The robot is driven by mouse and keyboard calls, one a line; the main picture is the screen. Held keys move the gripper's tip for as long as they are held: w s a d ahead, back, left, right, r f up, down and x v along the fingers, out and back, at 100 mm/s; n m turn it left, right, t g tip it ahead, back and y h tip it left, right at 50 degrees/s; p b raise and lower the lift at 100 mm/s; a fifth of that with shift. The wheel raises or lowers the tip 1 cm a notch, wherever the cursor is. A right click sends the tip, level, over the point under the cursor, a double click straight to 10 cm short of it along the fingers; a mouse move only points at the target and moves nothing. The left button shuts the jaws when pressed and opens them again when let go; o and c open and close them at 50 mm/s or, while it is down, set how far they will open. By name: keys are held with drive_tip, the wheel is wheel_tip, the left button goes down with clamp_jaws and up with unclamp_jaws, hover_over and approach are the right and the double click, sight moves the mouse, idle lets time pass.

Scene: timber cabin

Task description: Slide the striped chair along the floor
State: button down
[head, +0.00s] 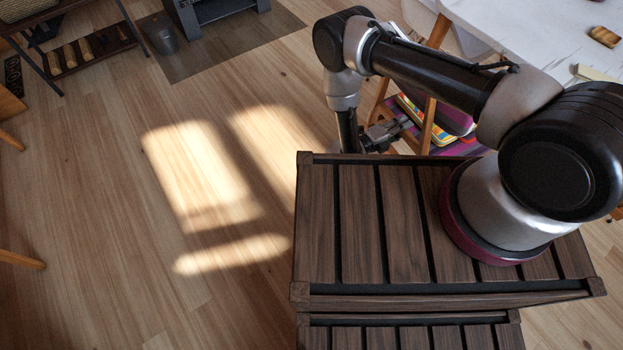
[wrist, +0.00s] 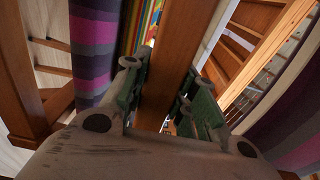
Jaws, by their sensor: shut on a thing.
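The striped chair shows in the head view behind my arm, with a light wooden frame (head: 429,124) and purple striped fabric (head: 466,146). My arm and my body hide much of it. My gripper (head: 380,135) is low beside the chair frame. In the wrist view my gripper (wrist: 165,95) is shut on a brown wooden bar of the chair (wrist: 181,50), with one finger on each side. Purple and grey striped fabric (wrist: 95,45) hangs to the left, and more shows at the right edge.
A white table (head: 540,30) with small items stands at the upper right, close to the chair. A dark stove (head: 215,8), a bucket (head: 163,38) and a log rack (head: 90,48) are at the upper left. Wooden legs (head: 22,260) show at the left edge. The sunlit floor between is clear.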

drive_tip(key=c, duration=1)
unclamp_jaws()
drive_tip(key=shift+d+f, duration=0.15)
drive_tip(key=shift+c, duration=0.2)
drive_tip(key=shift+a, duration=0.3)
drive_tip(key=v, duration=1.1)
drive_tip(key=shift+s+a, duration=0.25)
